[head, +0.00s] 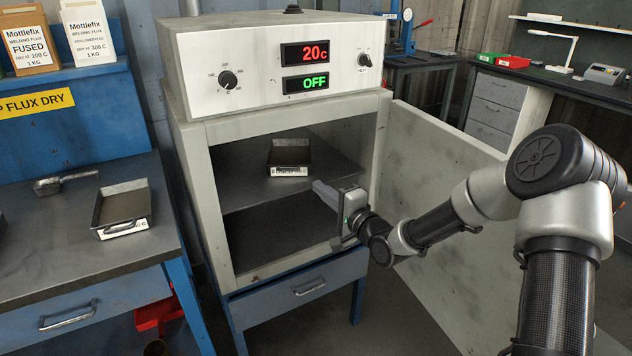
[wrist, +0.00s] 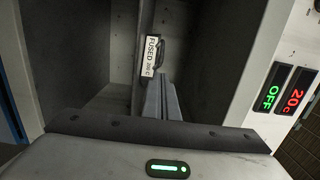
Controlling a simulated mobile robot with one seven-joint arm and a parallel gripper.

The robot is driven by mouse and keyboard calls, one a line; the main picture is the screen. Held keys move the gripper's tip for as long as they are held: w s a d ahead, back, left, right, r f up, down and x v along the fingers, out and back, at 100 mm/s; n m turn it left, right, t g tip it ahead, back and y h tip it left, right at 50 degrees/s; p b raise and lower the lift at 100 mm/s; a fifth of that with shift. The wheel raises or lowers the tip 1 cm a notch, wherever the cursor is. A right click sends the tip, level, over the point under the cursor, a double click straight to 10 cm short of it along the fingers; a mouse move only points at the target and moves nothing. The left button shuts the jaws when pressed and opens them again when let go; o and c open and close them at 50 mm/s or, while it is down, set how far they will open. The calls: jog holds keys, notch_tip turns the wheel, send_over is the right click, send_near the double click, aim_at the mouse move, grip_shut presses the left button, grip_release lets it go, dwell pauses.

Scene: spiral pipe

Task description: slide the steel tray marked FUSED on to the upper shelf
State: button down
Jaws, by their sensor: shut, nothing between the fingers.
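The steel tray marked FUSED (head: 290,155) is a dark, shallow, open tray. It lies on the upper shelf (head: 240,181) inside the open oven, with its label and handle facing the door opening. In the wrist view its white label (wrist: 151,55) reads FUSED, with a dark handle beside it. My gripper (head: 316,185) reaches into the oven opening from the right, in front of the tray and a little to its right. Its fingers are shut together with nothing between them; in the wrist view their tips (wrist: 159,80) are close to the tray's front. I cannot tell whether they touch it.
The oven door (head: 440,180) stands open at the right, behind my arm. The oven (head: 200,75) reads 20 C and OFF. A second tray (head: 125,205) with a label and a metal scoop (head: 65,181) lie on the left bench. The lower oven space looks empty.

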jog(key=v, duration=0.6)
jog(key=shift+a+p, duration=0.15)
jog(key=shift+p, duration=0.25)
jog(key=c, duration=1.9)
grip_release()
jog(key=shift+c, duration=0.2)
jog(key=s+d+r+n+g+h, duration=0.5)
jog(key=s+d+r+n+h, duration=0.4)
jog(key=s+d+r+h, duration=0.4)
jog(key=s+d+n+g+y, duration=0.1)
jog(key=s+d+g, duration=0.1)
jog(key=s, duration=2)
jog(key=shift+d+r+g+y, duration=0.25)
jog(key=shift+d+g+y, duration=0.1)
jog(key=shift+g, duration=0.35)
